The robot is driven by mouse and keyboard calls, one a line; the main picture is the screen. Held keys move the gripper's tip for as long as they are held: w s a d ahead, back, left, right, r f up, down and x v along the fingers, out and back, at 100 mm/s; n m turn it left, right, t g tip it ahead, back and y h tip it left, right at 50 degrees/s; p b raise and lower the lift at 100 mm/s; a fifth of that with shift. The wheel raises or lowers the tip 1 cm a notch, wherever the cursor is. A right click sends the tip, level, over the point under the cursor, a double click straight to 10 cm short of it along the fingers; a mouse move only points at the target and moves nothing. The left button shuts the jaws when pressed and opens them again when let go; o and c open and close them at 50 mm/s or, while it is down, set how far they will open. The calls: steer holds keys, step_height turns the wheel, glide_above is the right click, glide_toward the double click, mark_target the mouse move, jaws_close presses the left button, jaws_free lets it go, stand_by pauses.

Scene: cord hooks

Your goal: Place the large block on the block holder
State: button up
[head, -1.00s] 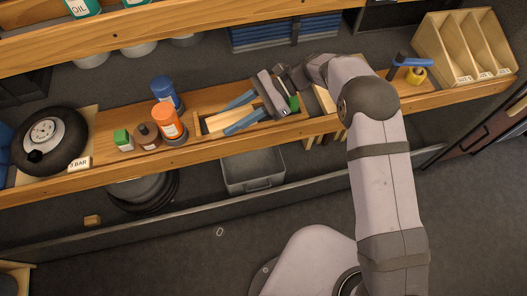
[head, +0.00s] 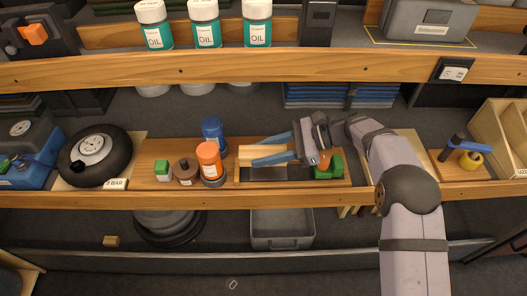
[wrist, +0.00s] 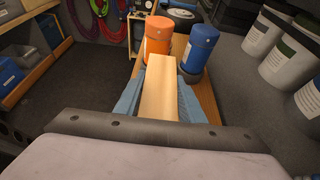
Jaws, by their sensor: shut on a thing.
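The large block is a long pale wooden block (head: 256,151), held lengthwise between the two blue fingers of my gripper (head: 268,150). In the wrist view the block (wrist: 159,88) lies between the fingers (wrist: 158,100) and sticks out past their tips, toward the orange and blue bottles. In the head view it is over a shallow wood-edged tray (head: 237,173) with a dark inside. I cannot tell whether it touches the tray. Green blocks (head: 335,164) with an orange-brown piece stand just right of the gripper's body. Which thing is the block holder is unclear.
An orange-capped bottle (head: 209,160) and a blue one (head: 213,132) stand left of the tray. A brown jar (head: 186,171) and a small green-and-white box (head: 162,171) are farther left. A shelf (head: 200,71) with oil jars runs above. A grey bin (head: 282,240) is below.

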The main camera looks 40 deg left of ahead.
mark_target(263, 173)
steer(key=shift+f+b, duration=1.8)
steer(key=shift+f, duration=0.8)
steer(key=shift+f, duration=0.3)
